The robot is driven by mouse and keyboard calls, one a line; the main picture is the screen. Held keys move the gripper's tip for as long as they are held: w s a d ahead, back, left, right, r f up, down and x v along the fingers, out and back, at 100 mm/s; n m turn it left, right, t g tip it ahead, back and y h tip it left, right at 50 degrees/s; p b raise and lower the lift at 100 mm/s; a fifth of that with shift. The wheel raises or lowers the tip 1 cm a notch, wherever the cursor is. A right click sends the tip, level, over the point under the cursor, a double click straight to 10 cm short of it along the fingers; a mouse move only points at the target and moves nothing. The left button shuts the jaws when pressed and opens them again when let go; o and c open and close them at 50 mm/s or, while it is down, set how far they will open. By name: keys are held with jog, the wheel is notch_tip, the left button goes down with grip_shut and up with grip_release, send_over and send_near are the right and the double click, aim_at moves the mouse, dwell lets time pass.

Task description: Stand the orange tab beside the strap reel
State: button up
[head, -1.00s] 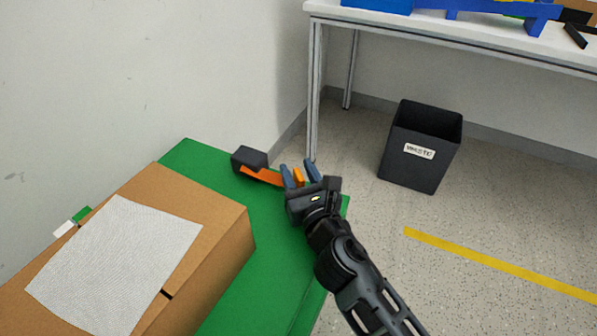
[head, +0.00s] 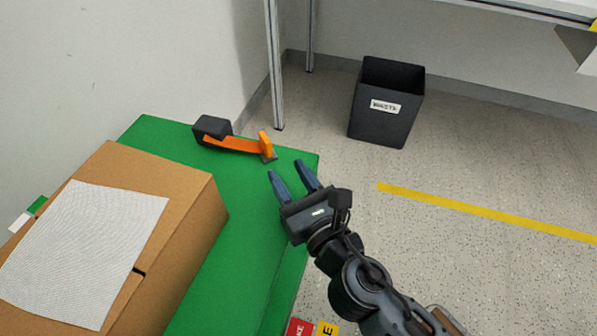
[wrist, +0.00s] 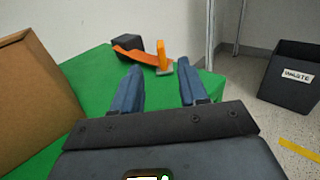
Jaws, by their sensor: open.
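The orange tab (head: 265,145) stands upright on a small grey foot at the right end of an orange strap (head: 235,144) on the green table top. The strap runs left to the dark strap reel (head: 212,128). In the wrist view the orange tab (wrist: 162,55) stands beyond my fingertips, with the strap reel (wrist: 127,46) behind it to the left. My gripper (head: 288,168) is open and empty, just to the near right of the tab and apart from it. Nothing is between the fingers in the wrist view (wrist: 160,80).
A cardboard box (head: 200,225) with a pale sheet (head: 85,250) on it takes up the left of the green table (head: 225,270). A black waste bin (head: 385,105) stands on the floor beyond. A white bench (head: 520,12) is at the back right.

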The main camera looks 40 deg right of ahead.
jog(key=shift+s, duration=0.1)
jog(key=s+f+m+g+y, duration=0.3)
jog(key=s+m, duration=1.3)
jog(key=s, duration=0.1)
jog(key=s+d+r+m, duration=0.1)
jog(key=s+r+m, duration=0.6)
jog(key=s+m, duration=0.5)
jog(key=m, duration=0.6)
jog(key=shift+d, duration=0.35)
